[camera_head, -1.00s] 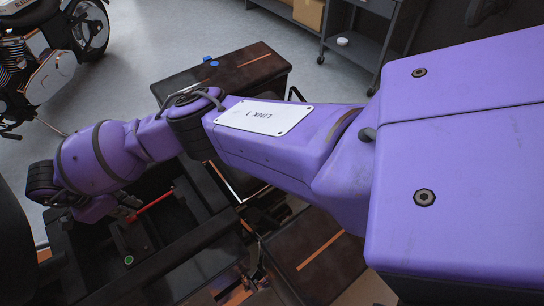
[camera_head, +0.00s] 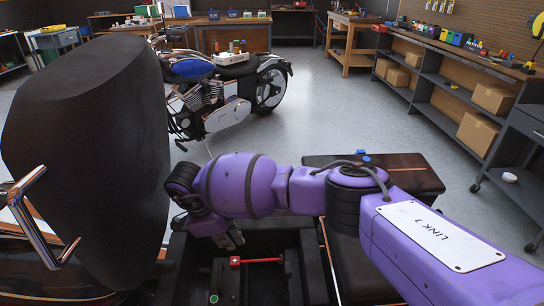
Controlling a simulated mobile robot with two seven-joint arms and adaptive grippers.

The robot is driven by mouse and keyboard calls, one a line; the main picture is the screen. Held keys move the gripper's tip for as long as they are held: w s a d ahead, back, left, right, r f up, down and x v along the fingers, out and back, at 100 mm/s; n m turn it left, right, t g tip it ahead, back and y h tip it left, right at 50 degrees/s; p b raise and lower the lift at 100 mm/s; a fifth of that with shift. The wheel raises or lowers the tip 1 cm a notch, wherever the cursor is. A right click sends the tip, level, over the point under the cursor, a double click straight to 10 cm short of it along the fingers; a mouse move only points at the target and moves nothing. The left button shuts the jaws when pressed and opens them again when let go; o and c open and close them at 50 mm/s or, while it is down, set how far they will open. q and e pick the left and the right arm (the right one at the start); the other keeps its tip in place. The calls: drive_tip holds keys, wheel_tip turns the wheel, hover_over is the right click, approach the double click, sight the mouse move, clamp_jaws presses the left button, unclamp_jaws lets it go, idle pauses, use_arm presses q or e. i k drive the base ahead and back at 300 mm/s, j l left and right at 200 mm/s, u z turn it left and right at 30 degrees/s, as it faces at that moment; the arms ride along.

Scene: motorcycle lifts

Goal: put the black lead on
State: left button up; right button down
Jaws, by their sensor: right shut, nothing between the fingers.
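My right gripper (camera_head: 233,241) is at the end of the purple arm coming in from the right. It is shut and empty, small and dark, above the open dark bay in the lower middle. Just below it is a red cap with a white cross (camera_head: 235,261), joined to a red lead (camera_head: 262,261) running right. These lie on or beside a dark block, probably the battery (camera_head: 226,284), which has a green dot (camera_head: 214,298) near the bottom edge. I cannot make out the black lead against the dark bay. My left gripper is not in view.
A large black padded shape (camera_head: 90,150) stands at the left beside a chrome handle (camera_head: 40,215). A dark brown panel (camera_head: 405,178) with a blue item (camera_head: 363,157) lies right of the bay. A motorcycle (camera_head: 225,95), benches and shelves (camera_head: 440,95) stand farther back across open grey floor.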

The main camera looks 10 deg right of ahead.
sight(288, 267)
drive_tip(key=k, duration=1)
